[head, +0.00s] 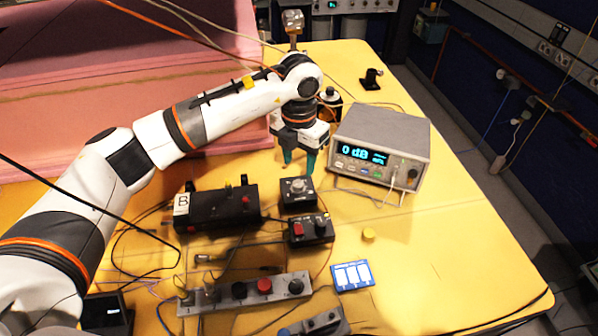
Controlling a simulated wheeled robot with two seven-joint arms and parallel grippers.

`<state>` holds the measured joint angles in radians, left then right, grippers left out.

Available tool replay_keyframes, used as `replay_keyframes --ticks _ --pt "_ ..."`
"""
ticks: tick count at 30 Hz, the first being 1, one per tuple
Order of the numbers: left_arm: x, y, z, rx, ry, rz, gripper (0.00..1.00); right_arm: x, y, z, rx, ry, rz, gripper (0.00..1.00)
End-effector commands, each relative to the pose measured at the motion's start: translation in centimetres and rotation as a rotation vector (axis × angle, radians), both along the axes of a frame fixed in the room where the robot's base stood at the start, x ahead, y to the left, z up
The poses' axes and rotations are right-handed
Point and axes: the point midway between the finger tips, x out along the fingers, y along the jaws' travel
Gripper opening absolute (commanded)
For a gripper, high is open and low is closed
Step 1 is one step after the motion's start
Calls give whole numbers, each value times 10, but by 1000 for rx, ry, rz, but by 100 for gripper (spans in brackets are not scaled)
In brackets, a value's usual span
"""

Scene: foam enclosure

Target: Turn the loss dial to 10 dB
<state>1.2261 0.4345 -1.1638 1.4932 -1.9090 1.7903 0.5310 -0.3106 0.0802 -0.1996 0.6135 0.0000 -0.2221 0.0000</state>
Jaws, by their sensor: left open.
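My right gripper is not in view.
A black box marked B (216,207), a black box with a red button (310,231) and a grey strip of knobs (246,292) stand nearby. Cables cross the left side. The table's right front is clear.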

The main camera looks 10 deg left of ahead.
Motion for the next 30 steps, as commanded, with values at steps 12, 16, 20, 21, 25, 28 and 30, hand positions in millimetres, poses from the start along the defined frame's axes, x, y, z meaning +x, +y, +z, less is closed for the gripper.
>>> replay_keyframes --ticks 12,16,20,21,25,28,30 --pt "0 0 -60 0 0 1 47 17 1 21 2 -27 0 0" --pt "0 0 -65 0 1 1 47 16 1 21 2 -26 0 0" --pt "0 0 -66 0 0 1 47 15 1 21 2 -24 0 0" --pt "0 0 -65 0 0 1 47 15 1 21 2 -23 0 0" --pt "0 0 -65 0 0 0 33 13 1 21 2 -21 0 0" --pt "0 0 -65 0 0 0 17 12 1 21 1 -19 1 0" --pt "0 0 -65 0 0 0 6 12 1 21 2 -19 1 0"
